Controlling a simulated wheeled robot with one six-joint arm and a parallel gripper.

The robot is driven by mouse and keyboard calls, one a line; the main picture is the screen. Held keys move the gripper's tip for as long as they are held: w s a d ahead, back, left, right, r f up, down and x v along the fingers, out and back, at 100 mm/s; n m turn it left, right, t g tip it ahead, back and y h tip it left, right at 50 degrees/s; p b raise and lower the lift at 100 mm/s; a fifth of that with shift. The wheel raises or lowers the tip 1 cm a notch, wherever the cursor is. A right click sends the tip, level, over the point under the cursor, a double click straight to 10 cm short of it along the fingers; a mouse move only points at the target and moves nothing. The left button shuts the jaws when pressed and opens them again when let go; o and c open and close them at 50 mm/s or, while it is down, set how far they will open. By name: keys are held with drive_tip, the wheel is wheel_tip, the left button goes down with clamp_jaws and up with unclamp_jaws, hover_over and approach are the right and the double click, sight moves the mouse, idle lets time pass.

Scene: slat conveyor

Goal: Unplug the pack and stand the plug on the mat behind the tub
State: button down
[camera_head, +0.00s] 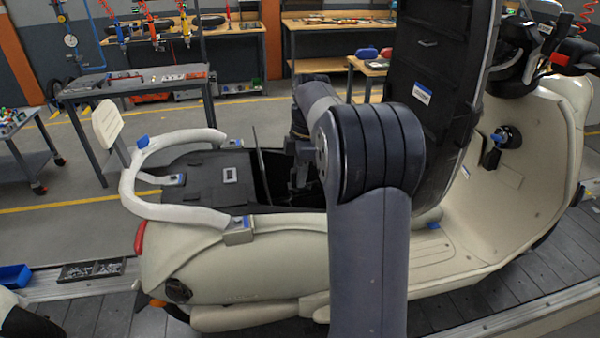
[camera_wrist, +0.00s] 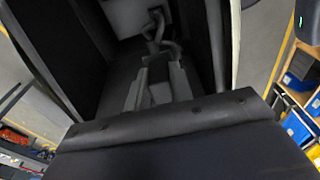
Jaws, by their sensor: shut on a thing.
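The cream scooter's open tub (camera_head: 272,160) is dark inside, under a raised seat (camera_head: 432,75). My gripper (camera_head: 298,182) points down into the tub, partly hidden by my arm. In the wrist view my gripper (camera_wrist: 156,88) is shut on a grey piece, which I take to be the plug (camera_wrist: 158,92). A grey cable (camera_wrist: 156,30) bends from it up to a grey box, likely the pack (camera_wrist: 125,15). I cannot tell whether the plug is seated or free. A flat dark mat (camera_head: 203,185) lies behind the tub, to its left, with a small metal-framed fitting on it.
A pale grab rail (camera_head: 145,160) curves around the rear of the mat. The raised seat stands close to the right of my arm. A thin dark panel (camera_head: 262,165) rises at the tub's left side. Benches (camera_head: 180,40) stand well behind.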

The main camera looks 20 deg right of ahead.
drive_tip(key=shift+r+p, duration=1.65)
drive_tip(key=shift+r, duration=0.25)
drive_tip(key=shift+r, duration=0.1)
drive_tip(key=shift+r, duration=0.2)
drive_tip(key=shift+r, duration=0.9)
wheel_tip(320, 180, up, 11)
drive_tip(key=shift+f, duration=0.1)
drive_tip(key=a, duration=1.6)
drive_tip(key=shift+w+a, duration=0.3)
drive_tip(key=shift+a, duration=0.1)
